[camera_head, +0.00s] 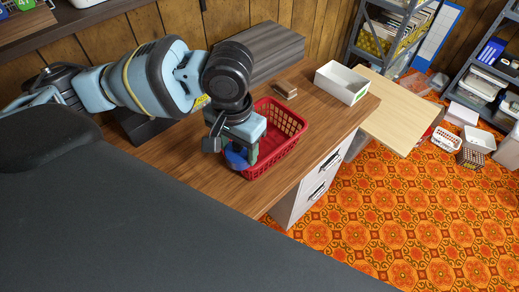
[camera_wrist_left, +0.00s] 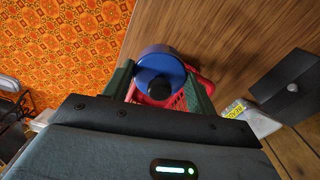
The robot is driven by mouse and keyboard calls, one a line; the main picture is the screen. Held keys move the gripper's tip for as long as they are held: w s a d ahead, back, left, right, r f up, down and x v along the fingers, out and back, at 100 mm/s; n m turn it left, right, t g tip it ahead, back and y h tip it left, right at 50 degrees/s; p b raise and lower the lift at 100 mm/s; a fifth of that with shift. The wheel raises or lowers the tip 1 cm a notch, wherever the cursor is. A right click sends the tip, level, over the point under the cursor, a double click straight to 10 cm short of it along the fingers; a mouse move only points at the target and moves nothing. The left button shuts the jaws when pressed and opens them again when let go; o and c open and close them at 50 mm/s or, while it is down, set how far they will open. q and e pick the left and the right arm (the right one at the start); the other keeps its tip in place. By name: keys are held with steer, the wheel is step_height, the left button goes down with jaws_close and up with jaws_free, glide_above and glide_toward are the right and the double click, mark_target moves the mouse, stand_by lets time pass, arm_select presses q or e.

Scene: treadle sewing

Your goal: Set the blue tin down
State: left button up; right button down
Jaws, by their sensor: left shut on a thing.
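My left gripper (camera_head: 241,157) points down at the left end of the red basket (camera_head: 291,125). It is shut on the blue tin (camera_head: 234,156), which is mostly hidden behind the fingers in the head view. In the left wrist view the round blue tin (camera_wrist_left: 160,62) with a dark knob sits between the green fingers. Part of the red basket (camera_wrist_left: 206,83) shows behind it. The tin overlaps the basket in both views; I cannot tell whether it touches the basket. My right gripper is not in view.
The basket stands on the wooden desk (camera_head: 205,172). A small brown block (camera_head: 286,90) and an open white box (camera_head: 341,83) are behind it. A grey wood-grain box (camera_head: 262,52) is at the back. The desk's front edge is close to the basket.

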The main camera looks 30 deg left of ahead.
arm_select(q)
steer(key=w+a+f+m, duration=0.1)
steer(key=w+m, duration=0.4)
steer(key=m, duration=0.6)
steer(key=w+a+f+m, duration=0.2)
steer(key=w+f+m, duration=0.2)
steer(key=m, duration=0.8)
steer(key=shift+w+a+m, duration=0.25)
steer(key=shift+w+m, duration=0.05)
steer(key=shift+w, duration=0.8)
steer(key=shift+f, duration=0.1)
steer(key=shift+f+b, duration=0.35)
steer(key=shift+f, duration=4.6)
steer(key=shift+f, duration=0.15)
steer(key=o, duration=1)
steer(key=shift+o, duration=0.2)
